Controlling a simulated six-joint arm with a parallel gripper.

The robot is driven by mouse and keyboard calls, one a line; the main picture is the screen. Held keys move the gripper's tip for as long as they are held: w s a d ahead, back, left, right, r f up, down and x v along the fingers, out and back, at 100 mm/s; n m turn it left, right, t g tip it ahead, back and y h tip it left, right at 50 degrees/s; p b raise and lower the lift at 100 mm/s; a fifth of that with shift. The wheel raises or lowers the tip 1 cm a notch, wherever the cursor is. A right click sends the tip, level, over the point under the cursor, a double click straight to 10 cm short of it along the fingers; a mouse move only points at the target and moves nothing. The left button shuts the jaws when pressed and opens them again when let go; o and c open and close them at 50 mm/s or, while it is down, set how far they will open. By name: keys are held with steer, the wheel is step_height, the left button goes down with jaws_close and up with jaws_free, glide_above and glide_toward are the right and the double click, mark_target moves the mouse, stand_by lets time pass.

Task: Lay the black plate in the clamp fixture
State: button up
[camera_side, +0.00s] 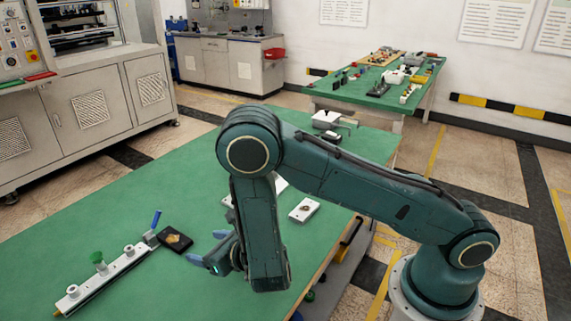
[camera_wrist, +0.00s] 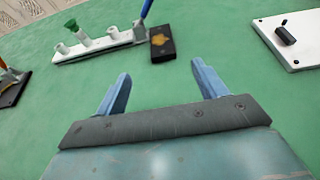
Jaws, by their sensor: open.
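The black plate (camera_side: 175,238) is a small dark block with a yellow-brown patch on top. It lies on the green table close to the blue-handled end of a long white bar (camera_side: 108,276), which looks like the clamp fixture and carries a green knob and pale posts. In the wrist view the plate (camera_wrist: 162,46) lies just beyond my fingertips, beside the end of the bar (camera_wrist: 100,45); I cannot tell if they touch. My gripper (camera_side: 208,248) is open and empty, low over the table, right of the plate. Its two blue fingers (camera_wrist: 160,75) are spread apart.
A white plate with a black block (camera_wrist: 290,40) lies at the right of the wrist view. A dark item with orange (camera_wrist: 12,90) is at its left edge. A white plate with a brown mark (camera_side: 304,210) lies beyond my arm. Green table between is clear.

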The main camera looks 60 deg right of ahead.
steer(key=shift+w, duration=0.1)
glide_toward(173, 237)
steer(key=shift+x, duration=1.2)
steer(key=shift+a+f, duration=0.15)
steer(key=shift+x, duration=2.5)
steer(key=shift+c, duration=0.4)
steer(key=c, duration=1.2)
